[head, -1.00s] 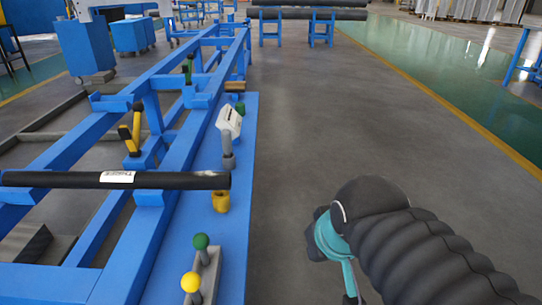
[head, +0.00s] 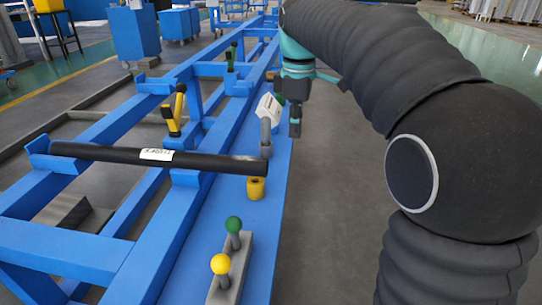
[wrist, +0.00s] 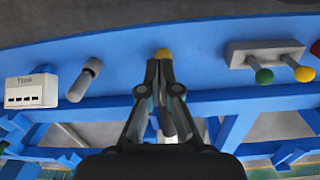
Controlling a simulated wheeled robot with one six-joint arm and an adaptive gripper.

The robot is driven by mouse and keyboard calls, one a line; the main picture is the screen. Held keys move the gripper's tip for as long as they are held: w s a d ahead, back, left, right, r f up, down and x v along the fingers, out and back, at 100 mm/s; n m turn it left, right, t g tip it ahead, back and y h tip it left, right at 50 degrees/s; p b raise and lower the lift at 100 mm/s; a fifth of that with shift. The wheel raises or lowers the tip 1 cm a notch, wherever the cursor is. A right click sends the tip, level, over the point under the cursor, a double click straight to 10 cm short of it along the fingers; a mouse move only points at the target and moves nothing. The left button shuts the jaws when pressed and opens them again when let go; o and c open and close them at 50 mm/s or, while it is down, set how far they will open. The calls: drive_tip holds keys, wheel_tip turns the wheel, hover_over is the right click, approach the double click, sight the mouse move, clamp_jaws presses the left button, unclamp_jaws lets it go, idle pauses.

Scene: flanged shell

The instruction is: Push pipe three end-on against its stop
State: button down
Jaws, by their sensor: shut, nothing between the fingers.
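Pipe three, a black tube (head: 205,160) with a white label, lies across the blue frame in the head view. Its right end overhangs the rail near a yellow cylinder (head: 256,188). Its left end is at a blue upright bracket (head: 39,147), which looks like the stop; I cannot tell whether they touch. My gripper (head: 295,130) points down, to the right of and beyond the pipe's right end, apart from it. In the wrist view its fingers (wrist: 164,66) are shut and empty, overlapping the view of the yellow cylinder (wrist: 163,53). The pipe is mostly hidden there.
A white box (head: 268,107) and a grey post (head: 266,137) stand close to my gripper's left. A grey block with green (head: 234,224) and yellow (head: 220,264) knobs is on the near blue plate. A yellow-black handle (head: 175,112) stands behind the pipe. Floor right of the plate is clear.

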drive_tip(key=w+a+f+b, duration=0.2)
drive_tip(key=a+f, duration=0.2)
drive_tip(key=f, duration=0.6)
drive_tip(key=shift+a+f+n, duration=0.15)
drive_tip(key=shift+a+n, duration=0.15)
drive_tip(key=shift+n, duration=0.1)
drive_tip(key=shift+w, duration=0.1)
